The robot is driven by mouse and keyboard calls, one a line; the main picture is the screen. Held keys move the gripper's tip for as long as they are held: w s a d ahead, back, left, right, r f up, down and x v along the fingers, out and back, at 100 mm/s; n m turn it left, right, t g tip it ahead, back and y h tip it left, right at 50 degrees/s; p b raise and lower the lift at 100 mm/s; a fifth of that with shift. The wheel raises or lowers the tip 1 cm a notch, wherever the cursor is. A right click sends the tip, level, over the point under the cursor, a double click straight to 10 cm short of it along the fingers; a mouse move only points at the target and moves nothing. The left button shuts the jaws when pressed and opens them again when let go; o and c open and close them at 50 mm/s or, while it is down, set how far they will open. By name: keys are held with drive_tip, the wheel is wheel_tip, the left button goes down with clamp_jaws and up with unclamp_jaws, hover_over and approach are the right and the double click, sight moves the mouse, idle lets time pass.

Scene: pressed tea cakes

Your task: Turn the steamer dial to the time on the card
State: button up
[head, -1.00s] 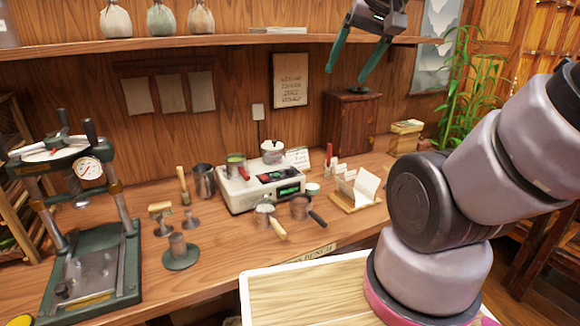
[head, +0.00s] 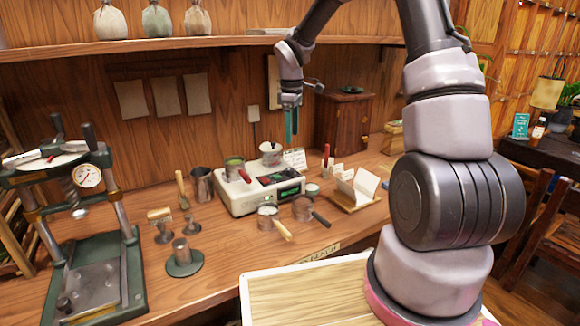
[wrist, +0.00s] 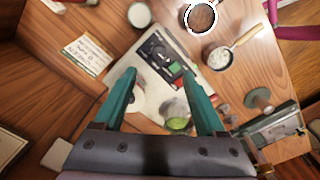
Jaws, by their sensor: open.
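The steamer (head: 238,203) is a pale box on the bench with a dark control panel and a lit green display (head: 289,192). The panel also shows in the wrist view (wrist: 158,55), with small red and green parts; I cannot clearly make out the dial's pointer or setting.
Two handled pans (head: 303,208) stand in front. A wooden cabinet (head: 341,122) is behind right, and a press (head: 92,270) at left.

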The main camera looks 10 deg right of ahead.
sight(290, 169)
drive_tip(key=shift+n, duration=0.3)
drive_tip(key=f, duration=0.8)
drive_tip(key=w+f, duration=0.1)
drive_tip(key=f, duration=0.3)
drive_tip(key=shift+a+f, duration=0.2)
drive_tip(key=shift+f, duration=0.2)
clamp_jaws()
drive_tip(key=shift+m, duration=0.4)
drive_tip(key=m, duration=1.1)
